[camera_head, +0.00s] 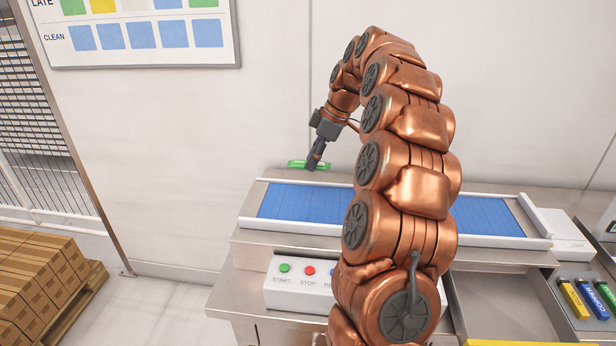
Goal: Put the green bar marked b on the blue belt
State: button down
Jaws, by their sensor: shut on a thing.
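My gripper (315,160) is at the end of the copper arm, reaching down over the back left of the blue belt (290,203). It is shut on a green bar (297,164), which shows on both sides of the fingertips. The bar lies roughly level and appears near the belt's back rim. I cannot tell whether it touches anything, and its marking is too small to read. The belt runs left to right between pale rails, and my arm hides its middle.
A control box (296,287) with green and red buttons stands in front of the belt. An empty grey tray (500,305) is at the front right. Yellow and blue bars (592,297) lie at the far right. Stacked cartons (40,275) stand on a pallet at left.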

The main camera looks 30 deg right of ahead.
aim_at(308, 203)
notch_tip(308, 203, down, 4)
jog(key=b, duration=0.2)
jog(key=shift+w+r+b, duration=0.1)
jog(key=shift+b, duration=0.3)
jog(key=shift+f, duration=3.5)
jog(key=shift+f+b, duration=0.35)
jog(key=shift+b, duration=0.45)
jog(key=c, duration=0.7)
grip_release()
jog(key=shift+r, duration=0.1)
